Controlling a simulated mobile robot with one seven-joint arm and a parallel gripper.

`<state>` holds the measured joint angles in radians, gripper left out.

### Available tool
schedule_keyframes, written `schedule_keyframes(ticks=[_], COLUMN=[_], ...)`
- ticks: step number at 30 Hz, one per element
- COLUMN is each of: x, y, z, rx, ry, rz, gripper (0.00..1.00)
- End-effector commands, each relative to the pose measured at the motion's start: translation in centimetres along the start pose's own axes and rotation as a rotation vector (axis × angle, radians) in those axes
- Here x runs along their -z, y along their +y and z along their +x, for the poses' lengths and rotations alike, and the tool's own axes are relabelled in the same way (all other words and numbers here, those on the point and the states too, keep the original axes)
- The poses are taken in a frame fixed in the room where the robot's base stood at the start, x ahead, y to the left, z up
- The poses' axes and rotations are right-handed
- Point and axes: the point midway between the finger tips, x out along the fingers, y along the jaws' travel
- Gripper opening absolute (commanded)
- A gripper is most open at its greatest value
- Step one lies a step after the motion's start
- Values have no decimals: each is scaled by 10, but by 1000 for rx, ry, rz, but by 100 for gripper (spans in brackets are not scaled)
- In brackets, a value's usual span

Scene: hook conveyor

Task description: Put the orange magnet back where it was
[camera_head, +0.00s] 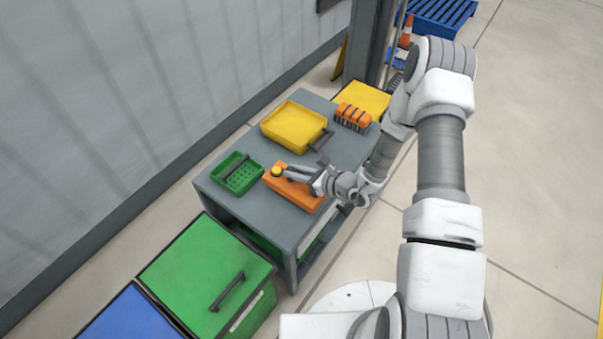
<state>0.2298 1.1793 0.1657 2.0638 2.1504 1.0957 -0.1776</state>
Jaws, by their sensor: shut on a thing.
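My gripper (288,174) is over the front left part of the grey table, shut on a small round yellow-orange piece (277,171) at its fingertips. This piece is at the far left corner of a flat orange block (292,192). I cannot tell whether it is part of the block, rests on it or is held just above it. The gripper hides part of the block. Another orange piece (354,116) with dark prongs stands at the back right of the table. The view is too small to tell which of these is the magnet.
The grey table (234,204) also bears a green perforated tray (238,178) on the left and a yellow tray (292,127) with a dark handle behind. A green-lidded bin (205,265) and a blue one (130,318) stand at the lower left. A wall runs along the left.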

Motion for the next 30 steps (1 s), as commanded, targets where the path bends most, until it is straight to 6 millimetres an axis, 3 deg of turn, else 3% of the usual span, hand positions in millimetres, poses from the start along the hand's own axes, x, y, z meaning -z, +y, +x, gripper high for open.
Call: schedule_keyframes(ticks=[9,22,23,24,27,30], x=[31,37,39,38,38,38], y=[0,0,0,0,0,0], z=[15,16,16,16,16,16], rx=[-1,0,-1,-1,-1,-1], ry=[-7,-7,-1,0,0,0], rz=[-2,-2,0,0,0,0], gripper=[0,0,24,31,49,50])
